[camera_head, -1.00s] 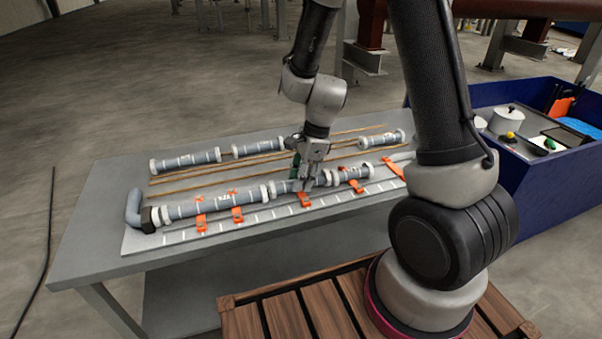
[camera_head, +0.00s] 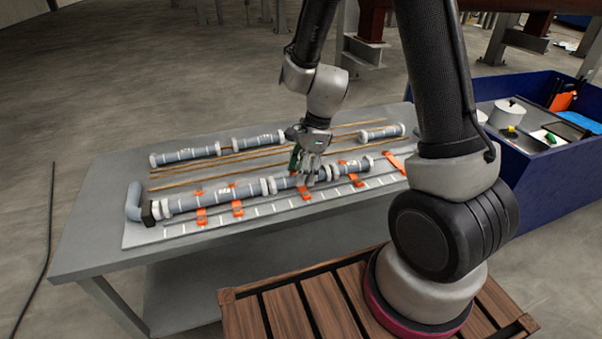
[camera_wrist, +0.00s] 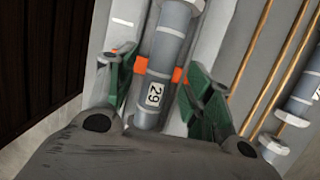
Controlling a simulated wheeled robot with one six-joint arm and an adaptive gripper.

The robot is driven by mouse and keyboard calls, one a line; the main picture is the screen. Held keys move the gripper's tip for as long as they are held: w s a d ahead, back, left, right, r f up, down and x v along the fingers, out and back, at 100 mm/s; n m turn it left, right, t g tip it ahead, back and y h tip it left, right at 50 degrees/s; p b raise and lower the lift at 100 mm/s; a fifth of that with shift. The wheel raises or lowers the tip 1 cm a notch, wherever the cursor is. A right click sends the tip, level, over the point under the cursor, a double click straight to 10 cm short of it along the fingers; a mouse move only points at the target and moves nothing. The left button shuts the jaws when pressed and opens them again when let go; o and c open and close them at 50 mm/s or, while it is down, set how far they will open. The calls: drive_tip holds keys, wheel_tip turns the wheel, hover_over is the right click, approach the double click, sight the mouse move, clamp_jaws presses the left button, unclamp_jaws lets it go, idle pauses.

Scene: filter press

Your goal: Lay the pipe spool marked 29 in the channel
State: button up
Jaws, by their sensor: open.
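The grey pipe spool marked 29 (camera_wrist: 165,65), with white collars, lies along the channel (camera_wrist: 206,45) in the wrist view, its label facing up. In the head view the spool (camera_head: 286,183) sits in the row between a longer spool (camera_head: 215,197) on the left and a short one (camera_head: 350,170) on the right. My gripper (camera_wrist: 158,98) is open, its green-sided fingers on either side of the spool. It also shows above the row in the head view (camera_head: 306,178). Whether a finger touches the spool I cannot tell.
Orange clips (camera_head: 237,208) stand along the channel. A grey elbow (camera_head: 134,202) ends the row on the left. Several loose spools (camera_head: 185,155) and copper-coloured rods (camera_head: 215,166) lie behind on the table. A blue bin (camera_head: 560,175) stands at the right.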

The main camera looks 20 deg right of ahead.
drive_tip(key=v, duration=1.1)
drive_tip(key=s+d+r+n+t+h, duration=0.1)
drive_tip(key=s+d+r+n+t, duration=0.1)
drive_tip(key=s+d+r+n, duration=0.3)
drive_tip(key=s+d+r+n+t+h, duration=0.2)
drive_tip(key=s+d+r+n, duration=0.4)
drive_tip(key=s+r+n, duration=0.4)
drive_tip(key=s+n, duration=0.3)
drive_tip(key=s, duration=0.1)
